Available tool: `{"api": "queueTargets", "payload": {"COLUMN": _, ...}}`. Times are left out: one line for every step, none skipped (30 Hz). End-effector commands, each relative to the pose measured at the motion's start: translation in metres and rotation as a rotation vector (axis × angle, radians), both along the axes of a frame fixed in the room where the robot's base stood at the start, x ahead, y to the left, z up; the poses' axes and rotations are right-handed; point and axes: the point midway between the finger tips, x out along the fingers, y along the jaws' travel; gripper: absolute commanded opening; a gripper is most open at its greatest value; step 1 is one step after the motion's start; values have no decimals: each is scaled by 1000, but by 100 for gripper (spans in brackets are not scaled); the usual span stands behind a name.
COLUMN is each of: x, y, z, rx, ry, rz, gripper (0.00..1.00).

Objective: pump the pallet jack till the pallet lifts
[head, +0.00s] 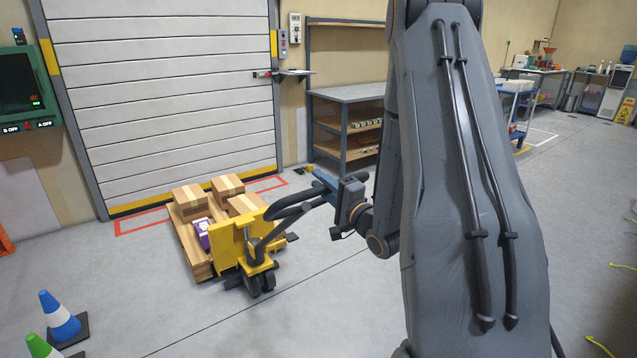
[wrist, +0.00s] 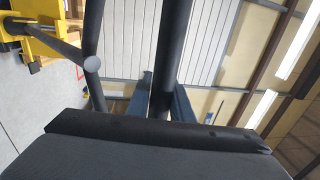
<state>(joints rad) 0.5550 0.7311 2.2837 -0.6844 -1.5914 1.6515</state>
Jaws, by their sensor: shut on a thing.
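The yellow pallet jack (head: 230,250) stands at the near end of the wooden pallet (head: 186,247). Its dark handle (head: 284,212) is tilted toward me and ends in a loop. My gripper (head: 326,184) is at the upper end of this loop. In the wrist view, a dark handle bar (wrist: 167,40) runs between my two fingers, which are shut on it. The pallet bears cardboard boxes (head: 188,200) and a purple-and-white pack (head: 202,232). The jack hides part of the load, and I cannot tell whether the pallet is clear of the floor.
A closed roller door (head: 165,90) stands behind the pallet, with red floor markings before it. A grey bench (head: 345,93) is behind my gripper. Blue (head: 60,315) and green (head: 40,345) cones stand at front left. The floor between cones and jack is free.

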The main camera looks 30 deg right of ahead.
Motion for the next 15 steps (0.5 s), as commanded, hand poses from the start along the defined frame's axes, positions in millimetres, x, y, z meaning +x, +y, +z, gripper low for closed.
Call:
{"api": "queueTargets", "payload": {"x": 1, "y": -7, "z": 3, "rx": -2, "ry": -8, "rz": -15, "gripper": 0}}
{"api": "queueTargets", "payload": {"x": 1, "y": -7, "z": 3, "rx": -2, "ry": -8, "rz": -15, "gripper": 23}}
{"api": "queueTargets", "payload": {"x": 1, "y": -6, "z": 3, "rx": -2, "ry": -7, "rz": -14, "gripper": 30}}
{"api": "queueTargets", "payload": {"x": 1, "y": -6, "z": 3, "rx": -2, "ry": -7, "rz": -13, "gripper": 35}}
{"api": "queueTargets", "payload": {"x": 1, "y": -4, "z": 2, "rx": -2, "ry": -6, "rz": -11, "gripper": 39}}
{"api": "queueTargets", "payload": {"x": 2, "y": -3, "z": 2, "rx": -1, "ry": -5, "rz": -8, "gripper": 39}}
{"api": "queueTargets", "payload": {"x": 2, "y": -1, "z": 2, "rx": -2, "ry": -5, "rz": -5, "gripper": 39}}
{"api": "queueTargets", "payload": {"x": 2, "y": 0, "z": 2, "rx": -1, "ry": -4, "rz": -4, "gripper": 39}}
{"api": "queueTargets", "payload": {"x": 2, "y": 1, "z": 1, "rx": -1, "ry": -4, "rz": -2, "gripper": 39}}
{"api": "queueTargets", "payload": {"x": 2, "y": 1, "z": 1, "rx": -1, "ry": -3, "rz": -1, "gripper": 39}}
{"api": "queueTargets", "payload": {"x": 2, "y": 1, "z": 1, "rx": 0, "ry": -3, "rz": -1, "gripper": 39}}
{"api": "queueTargets", "payload": {"x": 2, "y": 2, "z": 1, "rx": -1, "ry": -2, "rz": 0, "gripper": 39}}
{"api": "queueTargets", "payload": {"x": 2, "y": 2, "z": 1, "rx": -1, "ry": -2, "rz": 0, "gripper": 39}}
{"api": "queueTargets", "payload": {"x": 1, "y": 2, "z": 0, "rx": -1, "ry": -2, "rz": 0, "gripper": 39}}
{"api": "queueTargets", "payload": {"x": -1, "y": 1, "z": 0, "rx": -1, "ry": -1, "rz": 0, "gripper": 39}}
